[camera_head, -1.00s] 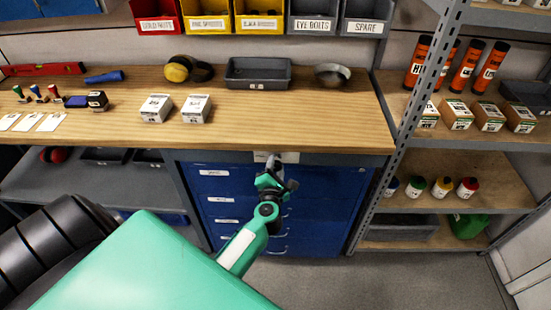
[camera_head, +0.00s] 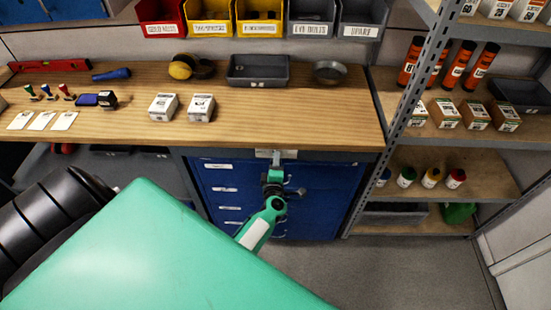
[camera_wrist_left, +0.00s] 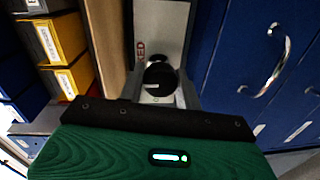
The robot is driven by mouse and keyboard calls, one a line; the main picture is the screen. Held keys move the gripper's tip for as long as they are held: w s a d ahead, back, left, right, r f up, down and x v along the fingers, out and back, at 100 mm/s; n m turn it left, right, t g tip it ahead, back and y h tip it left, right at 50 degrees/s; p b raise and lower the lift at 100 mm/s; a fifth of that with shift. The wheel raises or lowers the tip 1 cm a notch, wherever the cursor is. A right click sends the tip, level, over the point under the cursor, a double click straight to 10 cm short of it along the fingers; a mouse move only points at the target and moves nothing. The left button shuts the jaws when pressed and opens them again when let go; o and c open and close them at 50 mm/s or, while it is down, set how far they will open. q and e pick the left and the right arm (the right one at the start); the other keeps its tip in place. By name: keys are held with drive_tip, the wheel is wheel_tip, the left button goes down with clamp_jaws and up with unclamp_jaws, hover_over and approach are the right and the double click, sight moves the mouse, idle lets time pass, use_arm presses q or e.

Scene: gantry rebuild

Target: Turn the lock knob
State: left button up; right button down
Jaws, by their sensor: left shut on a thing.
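The lock knob (camera_wrist_left: 160,76) is a round black knob on a pale plate (camera_wrist_left: 161,22), seen in the left wrist view. Dark red letters ending in "KED" show on the plate beside it. My left gripper (camera_wrist_left: 162,88) is shut on the knob, with one finger on each side of it. In the head view my left gripper (camera_head: 276,163) reaches up to the front of the workbench, just under its top edge, where the pale plate (camera_head: 263,153) shows. The knob itself is hidden there by the gripper. My right gripper is not in view.
Blue drawers (camera_head: 225,190) with metal handles lie below and beside the gripper. The wooden benchtop (camera_head: 330,120) above carries two small white boxes (camera_head: 201,107) and a grey tray (camera_head: 258,71). A metal shelf post (camera_head: 405,110) stands to the right.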

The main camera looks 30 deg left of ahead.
use_arm(q)
drive_tip(key=shift+d+f+m, duration=0.1)
drive_tip(key=shift+f+m, duration=0.1)
drive_tip(key=shift+m, duration=0.1)
idle(0.4)
drive_tip(key=o, duration=1)
drive_tip(key=shift+r, duration=0.1)
drive_tip(key=shift+c, duration=0.2)
drive_tip(key=p+v, duration=0.3)
drive_tip(key=v, duration=1)
drive_tip(key=shift+s+d, duration=0.25)
drive_tip(key=shift+s, duration=0.1)
